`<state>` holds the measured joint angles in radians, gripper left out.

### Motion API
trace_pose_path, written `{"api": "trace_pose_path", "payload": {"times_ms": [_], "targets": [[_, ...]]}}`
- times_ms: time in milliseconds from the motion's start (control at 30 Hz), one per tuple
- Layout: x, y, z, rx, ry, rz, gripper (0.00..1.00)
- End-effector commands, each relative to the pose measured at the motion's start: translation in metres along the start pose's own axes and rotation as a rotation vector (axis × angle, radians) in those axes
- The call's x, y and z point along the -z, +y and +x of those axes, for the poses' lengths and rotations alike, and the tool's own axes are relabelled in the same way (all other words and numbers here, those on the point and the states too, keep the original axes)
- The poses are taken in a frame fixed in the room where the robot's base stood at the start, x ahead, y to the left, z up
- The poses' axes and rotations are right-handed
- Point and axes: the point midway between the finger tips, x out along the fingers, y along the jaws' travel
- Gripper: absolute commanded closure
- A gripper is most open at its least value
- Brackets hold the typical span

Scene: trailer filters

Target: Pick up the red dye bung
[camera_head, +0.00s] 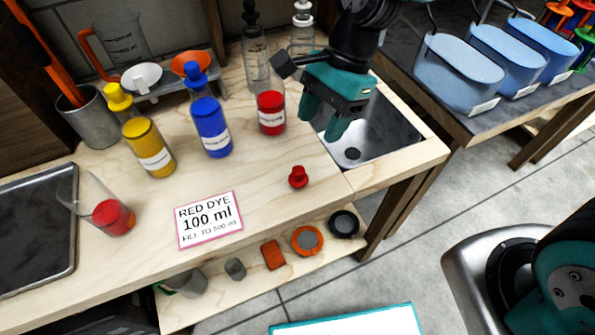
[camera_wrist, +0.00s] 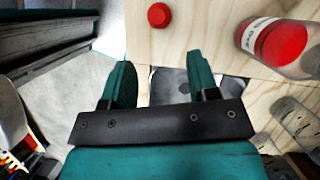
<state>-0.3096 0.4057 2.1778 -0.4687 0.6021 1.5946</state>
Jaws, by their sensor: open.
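The red dye bung (camera_head: 298,177) stands alone on the wooden worktop, to the right of the label card and near the front edge. It also shows in the wrist view (camera_wrist: 159,15) at the top, beyond the fingertips. My gripper (camera_head: 338,120) is above the sink, up and to the right of the bung, open and empty. In the wrist view its two fingers (camera_wrist: 158,75) are spread apart with nothing between them. The red dye bottle (camera_head: 271,112) stands unstoppered just left of my gripper, and it shows at the right in the wrist view (camera_wrist: 275,42).
Blue (camera_head: 209,125) and yellow (camera_head: 149,145) stoppered bottles stand to the left. A beaker with red liquid (camera_head: 112,216) and a "RED DYE 100 ml" card (camera_head: 209,219) lie nearer the front. The sink (camera_head: 377,135) is at the right end. Worktop around the bung is clear.

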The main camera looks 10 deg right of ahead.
Motion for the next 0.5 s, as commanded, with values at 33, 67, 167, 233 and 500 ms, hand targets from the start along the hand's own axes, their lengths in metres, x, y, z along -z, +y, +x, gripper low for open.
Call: {"api": "trace_pose_path", "payload": {"times_ms": [33, 67, 167, 233, 500], "targets": [[0.0, 0.001, 0.015, -0.006, -0.001, -0.001, 0.46], [0.0, 0.001, 0.022, -0.006, -0.001, -0.001, 0.46], [0.0, 0.001, 0.043, -0.005, -0.001, -0.001, 0.46], [0.0, 0.001, 0.055, -0.004, 0.0, -0.001, 0.46], [-0.001, 0.001, 0.076, -0.001, 0.001, -0.001, 0.46]]}}
